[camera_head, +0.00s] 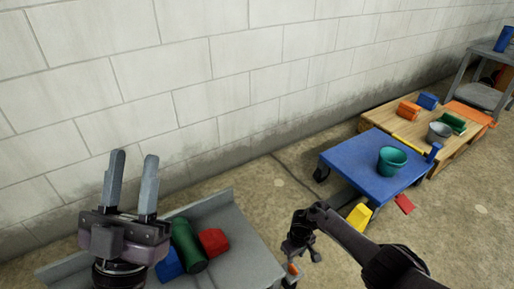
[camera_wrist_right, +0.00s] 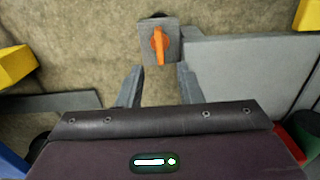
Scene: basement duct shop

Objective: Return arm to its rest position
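My left gripper (camera_head: 134,162) stands in front at the left of the head view, fingers pointing up with a clear gap between them. It is open and empty, and it hides part of a grey cart (camera_head: 245,262) behind it. My right arm comes in from the right, and its gripper (camera_head: 303,252) points down beside the cart's right end. In the right wrist view the right gripper (camera_wrist_right: 158,85) has its fingers spread, with nothing held between them. A grey plate with an orange lever (camera_wrist_right: 158,45) shows just beyond the fingertips. I cannot tell if they touch.
Blue, green (camera_head: 188,246) and red (camera_head: 213,242) pieces lie on the grey cart. A blue wheeled platform (camera_head: 350,160) carries a teal bucket (camera_head: 391,161). A yellow piece (camera_head: 359,215) and a red piece (camera_head: 404,203) are near its front edge. A wooden pallet (camera_head: 375,117) stands behind, by the wall.

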